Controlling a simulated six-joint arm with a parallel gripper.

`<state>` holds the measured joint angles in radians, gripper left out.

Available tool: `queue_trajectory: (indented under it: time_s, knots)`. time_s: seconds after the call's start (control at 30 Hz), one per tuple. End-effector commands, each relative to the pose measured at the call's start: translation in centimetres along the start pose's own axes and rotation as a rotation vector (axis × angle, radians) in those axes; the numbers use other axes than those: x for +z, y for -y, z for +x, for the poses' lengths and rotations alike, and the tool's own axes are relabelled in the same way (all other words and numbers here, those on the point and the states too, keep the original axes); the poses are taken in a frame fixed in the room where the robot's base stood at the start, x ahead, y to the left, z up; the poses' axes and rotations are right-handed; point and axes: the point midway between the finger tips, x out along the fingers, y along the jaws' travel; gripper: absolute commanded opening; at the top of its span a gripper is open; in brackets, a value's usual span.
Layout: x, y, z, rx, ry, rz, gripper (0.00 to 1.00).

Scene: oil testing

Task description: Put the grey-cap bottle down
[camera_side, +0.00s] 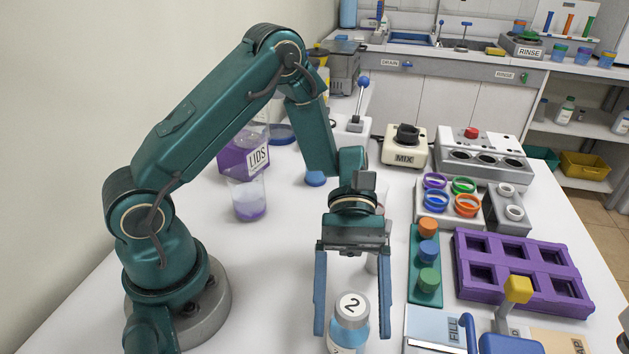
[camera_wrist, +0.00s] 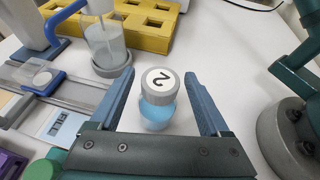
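The grey-cap bottle (camera_side: 349,312), with a "2" on its cap and light blue contents, is upright at the bottom of the side view, where its base is cut off. In the wrist view the bottle (camera_wrist: 158,90) shows between the fingers, with a gap on both sides. My gripper (camera_side: 353,332) is open, pointing down, its blue fingers apart on either side of the bottle and not closed on it. In the wrist view my gripper (camera_wrist: 160,85) holds nothing.
Right of the gripper are a green strip (camera_side: 425,262) with coloured caps, a purple rack (camera_side: 520,258) and a blue-lever fill station (camera_side: 470,335). A beaker (camera_side: 247,199) stands left on the white table. A yellow rack (camera_wrist: 150,32) is near the bottle.

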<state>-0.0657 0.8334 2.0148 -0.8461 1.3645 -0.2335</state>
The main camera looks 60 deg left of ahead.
Motion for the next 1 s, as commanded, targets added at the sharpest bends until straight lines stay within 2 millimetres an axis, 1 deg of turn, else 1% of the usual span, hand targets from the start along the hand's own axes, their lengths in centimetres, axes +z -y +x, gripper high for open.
queue_trajectory:
  time_s: [0.13, 0.23, 0.33, 0.5, 0.7, 0.9, 1.0]
  knots:
    - [0.2, 0.0, -0.1, 0.0, -0.001, 0.001, 0.8]
    - [0.1, -0.1, -1.0, 0.004, 0.0, 0.003, 0.8]
    - [0.1, -0.1, -2.6, 0.007, -0.002, 0.003, 0.8]
    - [0.1, -0.1, -6.0, 0.006, -0.003, 0.002, 0.8]
    - [0.1, 0.0, -9.3, 0.004, -0.003, 0.001, 0.8]
    - [0.1, -0.1, -11.2, 0.002, -0.001, 0.002, 0.8]
    - [0.1, 0.0, -11.8, 0.001, -0.001, 0.0, 0.8]
